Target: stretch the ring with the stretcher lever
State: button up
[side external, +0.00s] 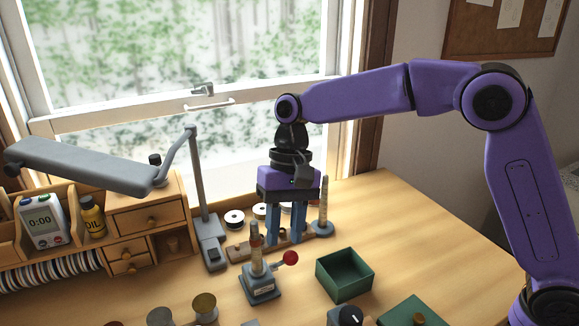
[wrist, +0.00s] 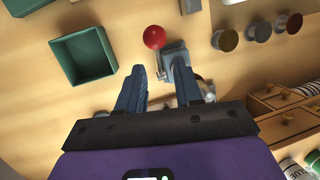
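The ring stretcher (side external: 262,284) stands on the bench, a grey base with an upright tapered post. Its lever ends in a red ball (side external: 290,258) that points right; the ball also shows in the wrist view (wrist: 154,37), above and between my fingertips. My gripper (side external: 286,238) points down behind the stretcher, over a wooden strip (side external: 240,252). In the wrist view my gripper (wrist: 158,66) has its two blue fingers apart with no object between them, and the right finger partly covers the stretcher. I cannot make out the ring for certain.
A green open box (side external: 345,276) stands right of the stretcher. A tapered rod on a round base (side external: 323,226) stands close right of my fingers. A lamp post (side external: 203,200) and a wooden organizer (side external: 145,222) are at left.

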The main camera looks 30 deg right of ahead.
jog(key=v, duration=1.4)
jog(key=shift+w+d, duration=0.1)
